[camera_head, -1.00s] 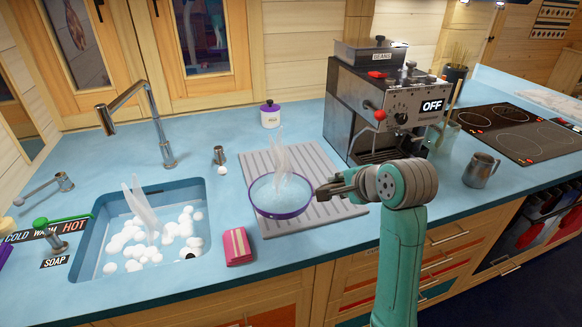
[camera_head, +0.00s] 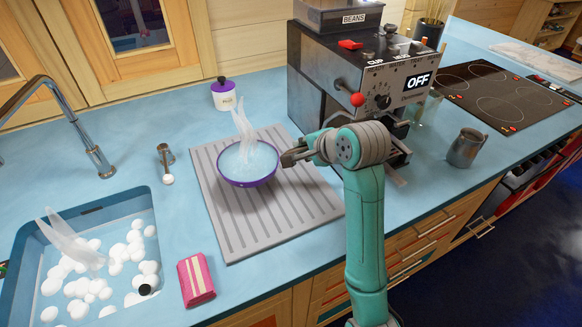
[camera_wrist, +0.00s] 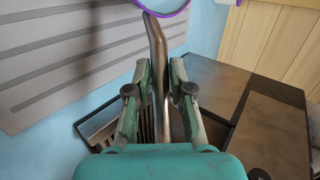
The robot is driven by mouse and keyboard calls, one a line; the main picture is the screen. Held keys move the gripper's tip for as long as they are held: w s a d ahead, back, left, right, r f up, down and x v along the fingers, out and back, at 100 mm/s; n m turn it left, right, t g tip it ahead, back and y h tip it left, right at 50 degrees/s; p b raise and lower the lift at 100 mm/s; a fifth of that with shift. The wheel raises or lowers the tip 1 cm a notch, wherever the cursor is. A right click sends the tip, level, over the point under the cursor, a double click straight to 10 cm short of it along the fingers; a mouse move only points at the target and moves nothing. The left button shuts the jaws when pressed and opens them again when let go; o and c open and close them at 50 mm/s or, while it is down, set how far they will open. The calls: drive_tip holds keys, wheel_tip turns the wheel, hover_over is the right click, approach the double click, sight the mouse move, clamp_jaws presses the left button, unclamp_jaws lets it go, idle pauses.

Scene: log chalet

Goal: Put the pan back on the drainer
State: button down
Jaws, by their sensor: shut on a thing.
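The pan (camera_head: 233,175) has a purple rim and a light blue inside, with white wisps rising from it. In the head view it is over the back half of the grey ribbed drainer (camera_head: 285,217); I cannot tell whether it touches it. My gripper (camera_head: 290,158) is at the pan's right side. In the wrist view my gripper (camera_wrist: 161,95) is shut on the pan's brown metal handle (camera_wrist: 156,45). The pan's purple rim (camera_wrist: 163,13) and the drainer (camera_wrist: 60,60) also show there.
The coffee machine (camera_head: 345,75) stands close behind my gripper. A white pot (camera_head: 223,96) stands behind the drainer, a metal jug (camera_head: 466,148) and hob (camera_head: 500,95) at right.

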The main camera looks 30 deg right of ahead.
drive_tip(key=shift+f, duration=3)
drive_tip(key=c, duration=1)
unclamp_jaws()
drive_tip(key=shift+f, duration=0.1)
drive_tip(key=shift+c, duration=0.2)
drive_tip(key=shift+s, duration=0.1)
drive_tip(key=v, duration=1.2)
